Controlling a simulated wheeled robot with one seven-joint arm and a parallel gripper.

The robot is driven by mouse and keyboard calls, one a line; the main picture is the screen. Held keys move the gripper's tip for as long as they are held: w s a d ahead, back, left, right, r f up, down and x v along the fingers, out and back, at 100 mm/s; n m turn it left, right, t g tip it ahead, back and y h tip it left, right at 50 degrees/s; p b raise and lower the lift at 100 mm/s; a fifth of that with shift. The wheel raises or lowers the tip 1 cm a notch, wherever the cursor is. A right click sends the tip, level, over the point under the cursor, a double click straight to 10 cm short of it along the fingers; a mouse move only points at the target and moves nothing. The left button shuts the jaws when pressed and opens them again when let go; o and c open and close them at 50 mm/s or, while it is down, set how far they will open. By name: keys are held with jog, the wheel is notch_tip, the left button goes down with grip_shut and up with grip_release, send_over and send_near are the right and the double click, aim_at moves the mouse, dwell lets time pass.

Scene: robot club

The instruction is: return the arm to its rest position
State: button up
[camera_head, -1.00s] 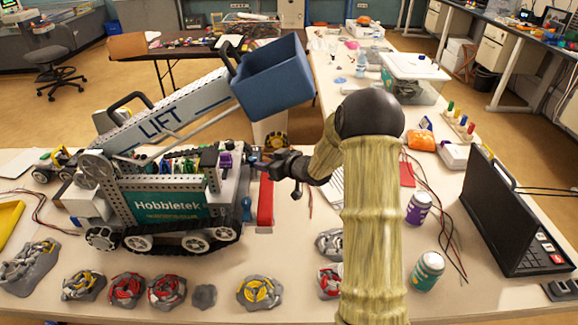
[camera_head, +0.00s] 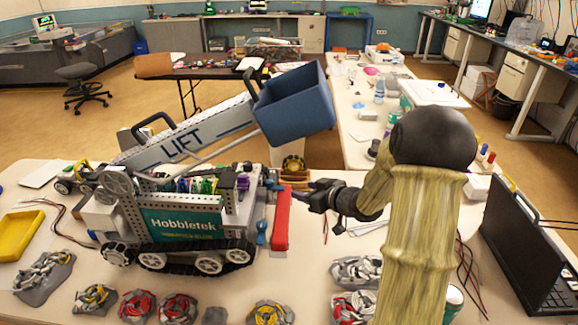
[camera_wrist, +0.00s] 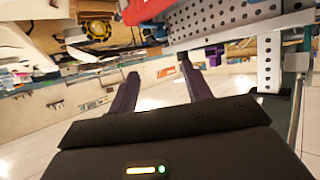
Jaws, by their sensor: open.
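My arm (camera_head: 425,230) rises from the front right of the table in the head view and bends toward the left. My gripper (camera_head: 305,190) points left, just right of a red bar (camera_head: 281,218) beside the Hobbletek robot (camera_head: 180,222). In the wrist view my gripper (camera_wrist: 158,82) shows two dark fingers spread apart, with nothing between them. The red bar also shows at the top of the wrist view (camera_wrist: 145,9). The gripper looks apart from the bar, though the exact gap is hard to tell.
The LIFT arm with its blue bin (camera_head: 293,105) stands up behind the gripper. A black laptop (camera_head: 525,250) is at the right edge. Several grey-based wheel parts (camera_head: 270,313) lie along the front. A yellow tray (camera_head: 20,235) sits at the left.

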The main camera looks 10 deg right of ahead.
jog(key=s+a+r+m+g+h+p, duration=0.1)
jog(key=s+a+r+g+h+p, duration=0.1)
jog(key=s, duration=0.6)
jog(key=s+a+r+m+g+h+p, duration=0.2)
jog(key=s+r+g+p, duration=0.2)
jog(key=s, duration=0.5)
jog(key=s+a+r+m+g+h+p, duration=0.1)
jog(key=s+a+r+m+g+p, duration=0.1)
jog(key=s+p, duration=0.3)
jog(key=s+a+r+g, duration=0.1)
jog(key=s, duration=0.2)
jog(key=shift+s+h, duration=0.3)
jog(key=shift+h, duration=0.1)
jog(key=shift+a+r, duration=0.1)
jog(key=shift+c, duration=1.4)
